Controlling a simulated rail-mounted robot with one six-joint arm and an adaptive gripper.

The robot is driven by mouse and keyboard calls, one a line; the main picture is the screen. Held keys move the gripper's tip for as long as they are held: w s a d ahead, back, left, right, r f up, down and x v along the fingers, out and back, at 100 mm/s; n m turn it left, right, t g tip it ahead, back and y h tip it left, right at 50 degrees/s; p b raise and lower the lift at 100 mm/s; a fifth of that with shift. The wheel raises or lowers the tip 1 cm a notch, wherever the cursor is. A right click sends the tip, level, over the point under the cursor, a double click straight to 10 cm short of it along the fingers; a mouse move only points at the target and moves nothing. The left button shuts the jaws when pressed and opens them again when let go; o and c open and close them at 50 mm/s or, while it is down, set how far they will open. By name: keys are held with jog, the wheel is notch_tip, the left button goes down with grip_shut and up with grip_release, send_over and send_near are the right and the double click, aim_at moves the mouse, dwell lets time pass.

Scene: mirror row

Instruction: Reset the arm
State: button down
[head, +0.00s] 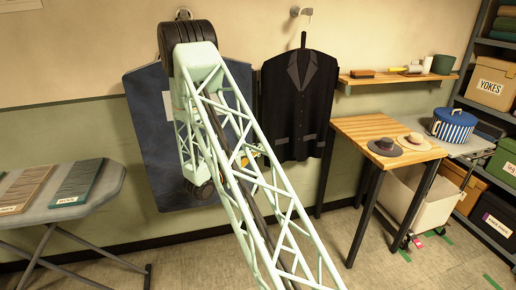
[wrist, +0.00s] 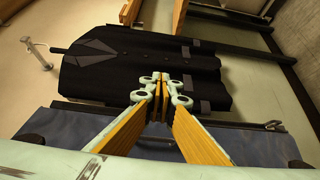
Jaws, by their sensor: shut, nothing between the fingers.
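My arm crosses the middle of the head view. A black jacket (head: 300,105) hangs from a wall hook on a hanger, to the right of my arm. The jacket also shows in the wrist view (wrist: 110,68), behind the fingertips. A dark blue garment bag (head: 152,130) hangs behind my arm. I cannot tell whether the fingertips touch the jacket.
A wooden table (head: 360,128) at right bears two hats (head: 384,147) and stands near a blue striped hatbox (head: 453,125). A wall shelf (head: 400,79) holds brushes and a cup. An ironing board (head: 100,190) stands at left. Shelving with boxes (head: 490,84) is far right. Floor shows between.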

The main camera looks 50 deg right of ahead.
dwell(0.6)
jog(key=s+a+r+m+g+y, duration=0.2)
jog(key=s+a+r+g+y, duration=0.1)
jog(key=s+a+r, duration=0.55)
jog(key=s+a+r+m+g+y, duration=0.25)
jog(key=s+a+r, duration=0.25)
jog(key=s+r, duration=0.7)
jog(key=s+a+r+n+t+y, duration=0.1)
jog(key=s+a+y, duration=0.3)
jog(key=a, duration=0.9)
jog(key=s+a+r+n+t+y, duration=0.1)
jog(key=s+a+r+t+y, duration=0.2)
jog(key=s+a, duration=0.6)
jog(key=s+a+r+n+t+y, duration=0.1)
jog(key=s+a+t+y, duration=0.3)
jog(key=a, duration=1.2)
jog(key=shift+s+a+r+y, duration=0.3)
jog(key=shift+s+r+y, duration=0.3)
jog(key=shift+s, duration=0.65)
